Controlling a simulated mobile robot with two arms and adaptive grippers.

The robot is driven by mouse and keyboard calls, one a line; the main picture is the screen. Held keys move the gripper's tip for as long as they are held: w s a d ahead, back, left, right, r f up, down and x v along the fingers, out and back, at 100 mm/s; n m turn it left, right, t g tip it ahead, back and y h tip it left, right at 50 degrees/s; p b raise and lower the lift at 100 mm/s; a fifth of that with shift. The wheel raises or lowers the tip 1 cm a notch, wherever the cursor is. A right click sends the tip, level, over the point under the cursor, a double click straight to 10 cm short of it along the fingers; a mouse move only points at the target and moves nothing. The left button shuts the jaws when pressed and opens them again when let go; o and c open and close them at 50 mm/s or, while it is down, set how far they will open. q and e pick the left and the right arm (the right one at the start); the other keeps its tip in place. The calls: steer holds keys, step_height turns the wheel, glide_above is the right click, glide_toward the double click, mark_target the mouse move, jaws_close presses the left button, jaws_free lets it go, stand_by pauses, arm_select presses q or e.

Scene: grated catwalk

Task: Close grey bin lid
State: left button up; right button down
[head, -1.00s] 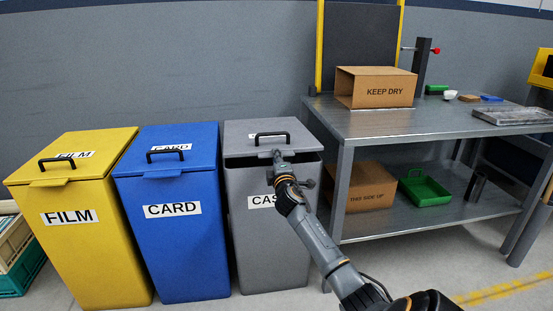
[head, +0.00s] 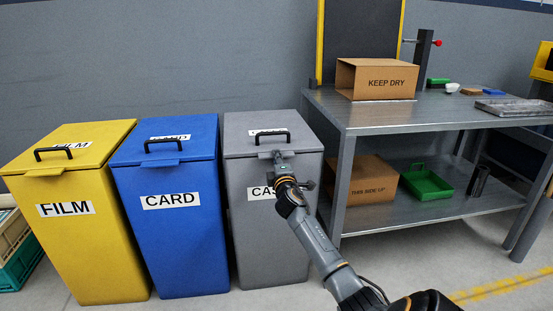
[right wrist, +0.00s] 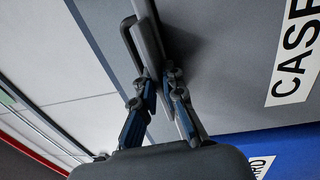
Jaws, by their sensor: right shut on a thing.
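The grey bin (head: 265,235) stands at the right end of the row of bins. Its lid (head: 237,143) lies level on the bin, with no open gap showing along the front edge. A black handle (head: 270,132) is on top of the lid. My right gripper (head: 280,160) is at the lid's front edge, just below the handle. In the right wrist view my gripper (right wrist: 160,78) is shut on the lid's front lip, beside the handle (right wrist: 131,40). The fingers partly hide the lip. My left gripper is not in view.
The blue CARD bin (head: 175,240) and yellow FILM bin (head: 80,245) stand to the left, lids down. A metal workbench (head: 400,118) is close on the right, with a KEEP DRY box (head: 385,83) on top. Floor is clear in front.

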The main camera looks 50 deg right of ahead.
steer(key=shift+f, duration=0.75)
steer(key=c, duration=1.4)
jaws_free()
steer(key=shift+s+f, duration=0.1)
steer(key=shift+o, duration=0.2)
steer(key=shift+r, duration=0.3)
steer(key=v, duration=1.2)
